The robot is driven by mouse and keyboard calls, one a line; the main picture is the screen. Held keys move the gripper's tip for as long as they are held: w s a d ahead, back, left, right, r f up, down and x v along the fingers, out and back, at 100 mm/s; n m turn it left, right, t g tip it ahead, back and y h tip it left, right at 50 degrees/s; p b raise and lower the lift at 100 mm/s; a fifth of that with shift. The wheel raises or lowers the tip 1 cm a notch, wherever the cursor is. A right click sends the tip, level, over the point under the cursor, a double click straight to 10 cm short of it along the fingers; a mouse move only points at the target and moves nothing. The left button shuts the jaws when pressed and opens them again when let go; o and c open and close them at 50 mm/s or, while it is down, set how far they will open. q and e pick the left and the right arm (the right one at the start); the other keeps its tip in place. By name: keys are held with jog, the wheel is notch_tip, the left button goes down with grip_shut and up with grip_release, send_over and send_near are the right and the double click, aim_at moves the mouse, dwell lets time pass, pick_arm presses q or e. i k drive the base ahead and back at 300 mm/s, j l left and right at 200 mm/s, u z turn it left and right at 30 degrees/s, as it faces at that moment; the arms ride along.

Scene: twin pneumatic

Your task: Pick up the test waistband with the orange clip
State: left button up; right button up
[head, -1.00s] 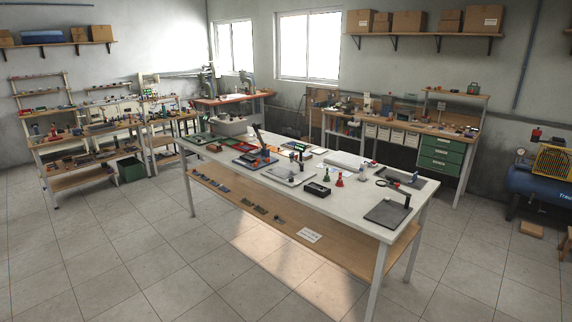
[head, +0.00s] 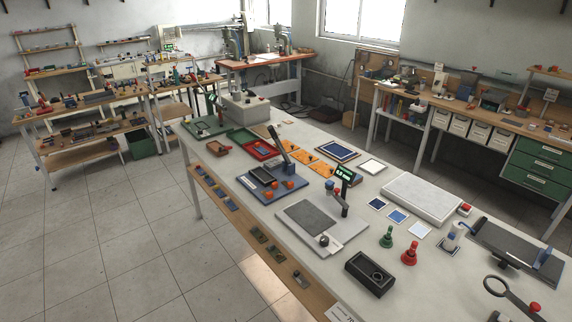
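The white work table (head: 250,225) fills the middle and right of the head view. I cannot pick out a waistband with an orange clip with certainty. Orange things on the table are flat orange pieces (head: 300,158) near the middle and small orange parts on a blue fixture (head: 263,188) with a dark upright lever. Neither of my grippers is in view.
On the table are a red tray (head: 258,148), a grey plate with a small display (head: 346,174), a green stamp (head: 387,237), a red stamp (head: 410,252), a black box (head: 370,273) and a white slab (head: 423,199). Open floor (head: 130,230) lies left.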

aim_at(259, 148)
jog(key=i+l+u, duration=0.1)
jog(key=i, duration=0.25)
jog(key=i+l+u, duration=0.1)
jog(key=i, duration=0.2)
jog(key=i+j+z, duration=0.1)
jog(key=z, duration=0.35)
jog(key=i+j+z, duration=0.1)
jog(key=z, duration=0.35)
jog(key=j+z, duration=0.15)
jog(key=z, duration=0.25)
